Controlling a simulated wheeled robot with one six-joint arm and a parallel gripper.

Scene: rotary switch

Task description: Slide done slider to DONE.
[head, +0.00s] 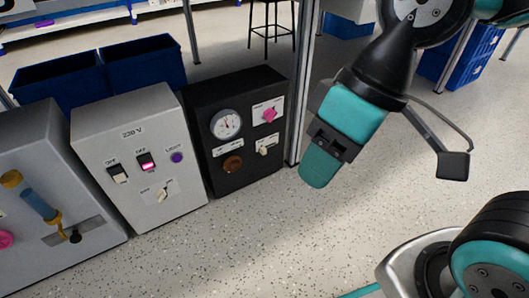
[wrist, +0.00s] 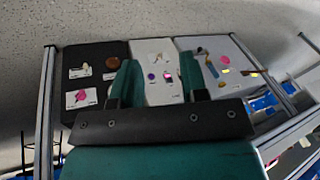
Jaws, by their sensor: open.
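A slider with a black knob (head: 75,237) sits on a dark slotted plate low on the grey panel box at the far left of the head view. Its knob is near the middle of the plate; I cannot read a DONE label. My gripper (head: 317,172) hangs at the upper middle of the head view, right of the black box and well away from the slider. In the wrist view its two teal fingers (wrist: 158,80) stand apart with nothing visible between them. The grey box (wrist: 238,55) shows at the right there; its slider is too small to make out.
A white box (head: 140,130) with rocker switches and a rotary knob stands in the middle. A black box (head: 240,170) carries a gauge and knobs. A metal post (head: 303,80) rises between that box and my gripper. Blue bins (head: 145,65) stand behind. The front floor is clear.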

